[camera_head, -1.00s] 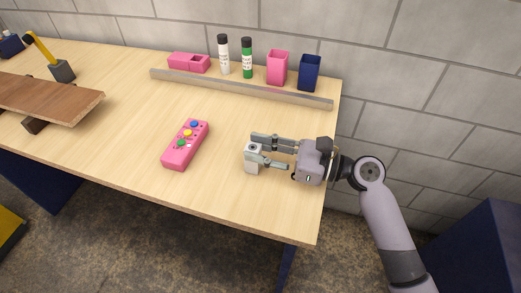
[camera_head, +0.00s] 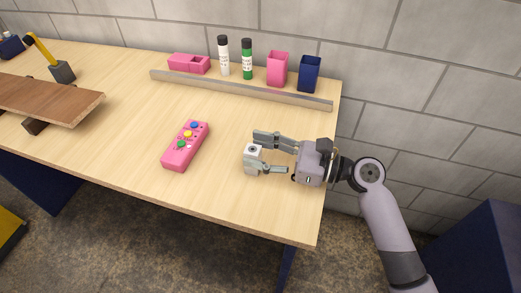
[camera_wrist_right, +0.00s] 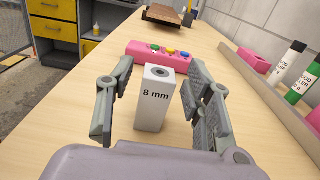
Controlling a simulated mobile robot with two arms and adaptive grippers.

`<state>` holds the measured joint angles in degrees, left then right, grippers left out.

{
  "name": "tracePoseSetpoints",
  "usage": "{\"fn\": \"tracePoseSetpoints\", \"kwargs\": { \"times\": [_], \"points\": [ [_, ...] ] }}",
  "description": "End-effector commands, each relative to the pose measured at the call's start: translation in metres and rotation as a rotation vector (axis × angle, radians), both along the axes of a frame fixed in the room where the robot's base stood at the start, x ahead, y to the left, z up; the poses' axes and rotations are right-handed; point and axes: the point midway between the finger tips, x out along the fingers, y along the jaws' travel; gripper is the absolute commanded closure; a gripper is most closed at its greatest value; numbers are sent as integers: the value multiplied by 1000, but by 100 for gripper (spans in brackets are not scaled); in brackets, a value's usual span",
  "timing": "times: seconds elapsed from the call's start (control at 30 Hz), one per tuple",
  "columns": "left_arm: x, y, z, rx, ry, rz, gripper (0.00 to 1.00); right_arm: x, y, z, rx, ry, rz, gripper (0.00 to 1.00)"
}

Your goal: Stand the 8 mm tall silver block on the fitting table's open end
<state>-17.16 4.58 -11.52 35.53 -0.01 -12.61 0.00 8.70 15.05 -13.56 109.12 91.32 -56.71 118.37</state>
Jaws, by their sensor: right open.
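The silver block (camera_head: 253,160), marked "8 mm", stands upright near the right end of the wooden table (camera_head: 225,185). It also shows in the right wrist view (camera_wrist_right: 155,100), with a dark round hole in its top. My right gripper (camera_head: 262,153) is open, with one finger on each side of the block. In the wrist view a gap shows between the block and both fingers. My left gripper is not in view.
A pink control box (camera_head: 186,145) with coloured buttons lies left of the block. A grey rail (camera_head: 240,89) runs along the back, with bottles and pink and blue cups behind it. A brown board (camera_head: 50,97) lies raised at the far left.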

Motion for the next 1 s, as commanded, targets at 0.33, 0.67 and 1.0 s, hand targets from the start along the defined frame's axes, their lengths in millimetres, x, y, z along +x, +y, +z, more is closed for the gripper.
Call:
{"fn": "tracePoseSetpoints", "kwargs": {
  "times": [0.33,0.67,1.0],
  "points": [
    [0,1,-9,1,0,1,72,-18,-58,-2,-5,1,-2,53],
    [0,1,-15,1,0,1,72,-35,-108,0,0,-1,-1,53],
    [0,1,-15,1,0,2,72,-37,-114,1,0,-2,1,53]
  ]
}}
